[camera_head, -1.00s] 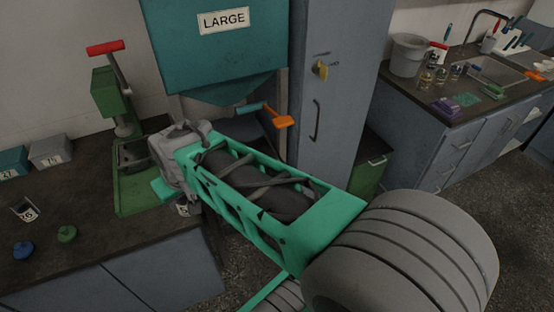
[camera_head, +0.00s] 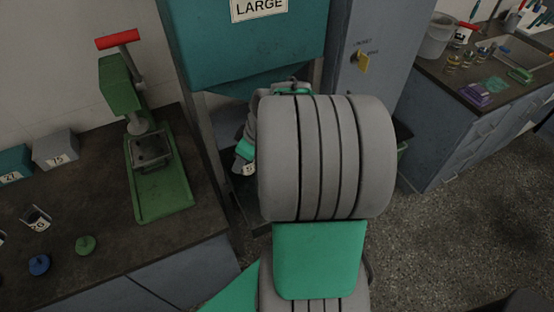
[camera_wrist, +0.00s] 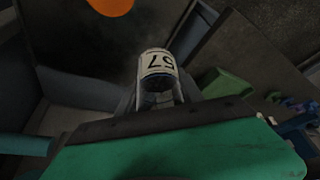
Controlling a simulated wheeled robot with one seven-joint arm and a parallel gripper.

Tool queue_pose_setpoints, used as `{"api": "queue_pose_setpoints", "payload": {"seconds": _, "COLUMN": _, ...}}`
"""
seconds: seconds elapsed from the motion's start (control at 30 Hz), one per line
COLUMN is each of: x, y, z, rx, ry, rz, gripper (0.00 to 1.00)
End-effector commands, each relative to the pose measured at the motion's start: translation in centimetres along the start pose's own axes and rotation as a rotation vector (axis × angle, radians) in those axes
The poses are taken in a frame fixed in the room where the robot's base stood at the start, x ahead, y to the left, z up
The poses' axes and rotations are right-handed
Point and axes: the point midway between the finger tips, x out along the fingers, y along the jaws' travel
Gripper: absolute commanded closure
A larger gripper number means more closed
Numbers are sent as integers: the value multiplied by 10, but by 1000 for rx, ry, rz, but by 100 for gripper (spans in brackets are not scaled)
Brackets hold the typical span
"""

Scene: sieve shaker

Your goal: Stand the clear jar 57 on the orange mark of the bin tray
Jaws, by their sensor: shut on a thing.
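Jar 57 (camera_wrist: 157,66), clear with a white label, is held in my gripper (camera_wrist: 158,92) in the wrist view. The label reads upside down there. My gripper is shut on the jar, with one finger on each side of it. The orange mark (camera_wrist: 111,4) shows at the top edge of the wrist view, cut off by the frame, on the dark bin tray (camera_wrist: 85,45). The jar is apart from the mark in that picture; its height over the tray cannot be told.
The teal LARGE bin (camera_head: 245,50) hangs above my arm. A grey cabinet (camera_head: 375,85) stands to its right. The left bench (camera_head: 95,200) carries a green press (camera_head: 160,190), grey box 15 (camera_head: 55,150) and blue and green knobbed pieces. A sink counter is at the right.

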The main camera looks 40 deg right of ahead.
Motion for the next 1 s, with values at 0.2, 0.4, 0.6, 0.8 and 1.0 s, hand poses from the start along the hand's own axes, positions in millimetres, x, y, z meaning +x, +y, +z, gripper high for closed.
{"api": "queue_pose_setpoints", "payload": {"seconds": 0.2, "x": 2, "y": 48, "z": 79, "rx": -187, "ry": 0, "rz": -81, "gripper": 100}}
{"api": "queue_pose_setpoints", "payload": {"seconds": 0.4, "x": 7, "y": 53, "z": 95, "rx": -230, "ry": -2, "rz": -94, "gripper": 100}}
{"api": "queue_pose_setpoints", "payload": {"seconds": 0.6, "x": 23, "y": 53, "z": 102, "rx": -227, "ry": -2, "rz": -93, "gripper": 100}}
{"api": "queue_pose_setpoints", "payload": {"seconds": 0.8, "x": 43, "y": 53, "z": 111, "rx": -227, "ry": -3, "rz": -92, "gripper": 100}}
{"api": "queue_pose_setpoints", "payload": {"seconds": 1.0, "x": 49, "y": 54, "z": 113, "rx": -227, "ry": -3, "rz": -90, "gripper": 100}}
